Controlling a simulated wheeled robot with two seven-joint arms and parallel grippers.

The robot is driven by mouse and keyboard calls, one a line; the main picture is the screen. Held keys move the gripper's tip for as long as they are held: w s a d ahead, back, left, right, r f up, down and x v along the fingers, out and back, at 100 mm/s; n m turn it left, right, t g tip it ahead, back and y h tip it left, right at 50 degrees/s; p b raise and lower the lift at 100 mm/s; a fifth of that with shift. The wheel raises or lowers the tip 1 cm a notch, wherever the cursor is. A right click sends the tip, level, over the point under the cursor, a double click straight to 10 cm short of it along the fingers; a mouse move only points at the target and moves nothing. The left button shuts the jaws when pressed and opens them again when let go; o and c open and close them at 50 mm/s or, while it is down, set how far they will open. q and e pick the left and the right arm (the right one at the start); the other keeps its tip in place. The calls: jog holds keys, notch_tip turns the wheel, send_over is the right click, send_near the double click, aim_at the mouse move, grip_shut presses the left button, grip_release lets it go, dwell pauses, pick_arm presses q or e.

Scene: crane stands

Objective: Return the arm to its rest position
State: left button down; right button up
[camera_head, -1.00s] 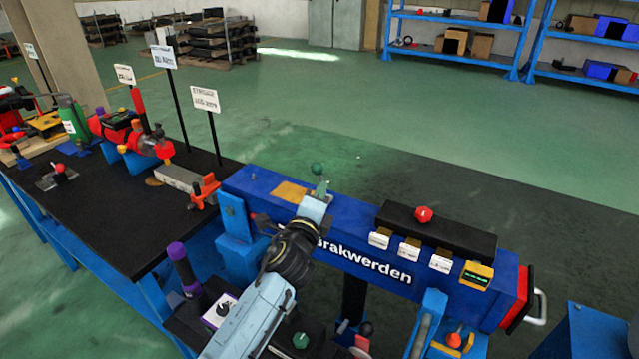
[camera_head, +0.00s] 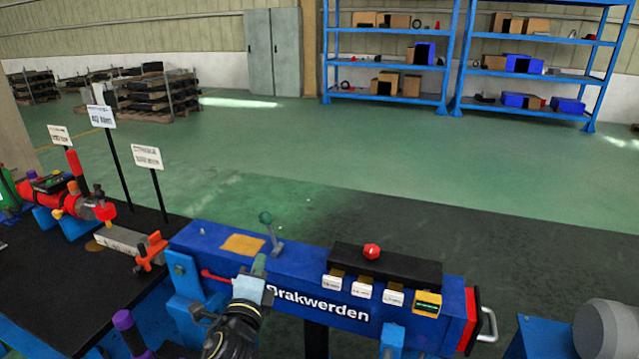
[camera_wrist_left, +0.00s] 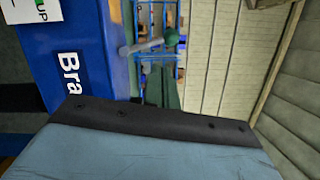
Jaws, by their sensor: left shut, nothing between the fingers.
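My left arm comes in from the bottom of the head view. Its left gripper (camera_head: 258,268) is shut and empty, in front of the blue "Brakwerden" beam (camera_head: 318,304). A grey lever with a green ball knob (camera_head: 266,218) stands on top of the beam, just behind the gripper and apart from it. In the left wrist view, the beam (camera_wrist_left: 88,45) is at left and the green knob (camera_wrist_left: 171,37) is near the top middle. My gripper body fills the bottom there, and its fingertips cannot be made out. My right gripper is not in view.
A black table (camera_head: 60,285) with red and blue equipment and signs stands at left. A black box with a red knob (camera_head: 371,251) sits on the beam's right part. A blue surface (camera_head: 540,338) is at lower right. Open green floor lies behind, with blue shelves (camera_head: 390,97) farther back.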

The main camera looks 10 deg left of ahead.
pick_arm(q)
jog(key=s+a+f+n+g+y, duration=0.1)
jog(key=s+a+f+n+g, duration=0.2)
jog(key=s+f+n+g, duration=0.25)
jog(key=s+a+f+n+g+y, duration=0.1)
jog(key=s+a+f+n+g, duration=0.2)
jog(key=s+n, duration=0.45)
jog(key=s+d+f+n+g+h, duration=0.1)
jog(key=s+f+n+g+h, duration=0.15)
jog(key=s, duration=0.75)
jog(key=s+d+f+n+g+h, duration=0.1)
jog(key=s+f+n+g, duration=0.2)
jog(key=s, duration=0.7)
notch_tip(320, 180, down, 23)
jog(key=s+g, duration=0.2)
jog(key=s+a+f+g, duration=0.1)
jog(key=s+a+f, duration=0.1)
jog(key=s+f, duration=1.4)
jog(key=shift+s+a+m, duration=0.2)
jog(key=shift+s+m, duration=0.15)
jog(key=shift+m, duration=0.1)
jog(key=shift+y, duration=0.25)
